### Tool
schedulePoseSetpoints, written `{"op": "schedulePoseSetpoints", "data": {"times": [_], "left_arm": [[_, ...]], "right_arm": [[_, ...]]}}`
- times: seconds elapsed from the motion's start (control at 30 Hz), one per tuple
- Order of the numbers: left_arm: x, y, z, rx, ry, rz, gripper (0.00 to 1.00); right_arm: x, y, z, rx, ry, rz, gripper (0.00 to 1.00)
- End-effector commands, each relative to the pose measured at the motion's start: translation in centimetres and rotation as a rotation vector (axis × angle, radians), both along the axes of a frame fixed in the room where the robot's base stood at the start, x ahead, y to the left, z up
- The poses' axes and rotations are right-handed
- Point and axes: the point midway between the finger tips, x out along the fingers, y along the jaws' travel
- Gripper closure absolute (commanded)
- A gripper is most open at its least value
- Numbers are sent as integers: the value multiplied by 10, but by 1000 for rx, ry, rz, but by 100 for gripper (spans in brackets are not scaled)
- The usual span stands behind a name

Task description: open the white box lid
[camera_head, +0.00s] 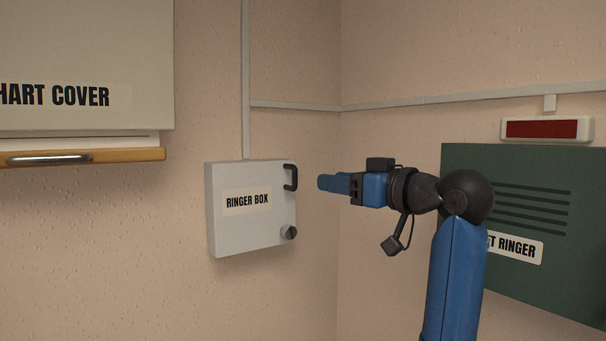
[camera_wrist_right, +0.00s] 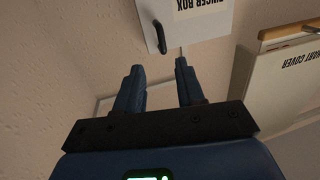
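The white box (camera_head: 225,236) labelled RINGER BOX hangs on the wall, and its lid appears shut. A dark handle (camera_head: 295,178) is at the lid's upper right, with a round knob (camera_head: 289,232) below it. My right gripper (camera_head: 326,183) is just right of the handle, pointing left at it with a small gap. In the right wrist view my right gripper (camera_wrist_right: 158,72) has its two fingers apart with nothing between them. The handle (camera_wrist_right: 160,37) is beyond the fingertips there, and part of the white box (camera_wrist_right: 206,28) shows. My left gripper is not in view.
A cream cabinet (camera_head: 80,45) labelled CHART COVER, with a wooden rail (camera_head: 120,156) and metal handle, is at the upper left. A green panel (camera_head: 560,240) is behind my right arm, below a red lamp (camera_head: 542,129).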

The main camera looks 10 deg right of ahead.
Motion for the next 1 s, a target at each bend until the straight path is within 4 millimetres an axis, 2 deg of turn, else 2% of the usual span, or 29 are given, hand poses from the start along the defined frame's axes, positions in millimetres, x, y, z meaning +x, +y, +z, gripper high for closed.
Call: {"op": "schedulePoseSetpoints", "data": {"times": [0.2,0.5,0.7,1.0], "left_arm": [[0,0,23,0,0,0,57],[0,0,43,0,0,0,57],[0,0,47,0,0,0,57],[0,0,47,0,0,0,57]], "right_arm": [[28,23,4,1,4,3,62],[60,48,2,-1,3,2,62],[69,54,1,-1,1,1,62],[71,55,0,-1,-1,0,62]]}}
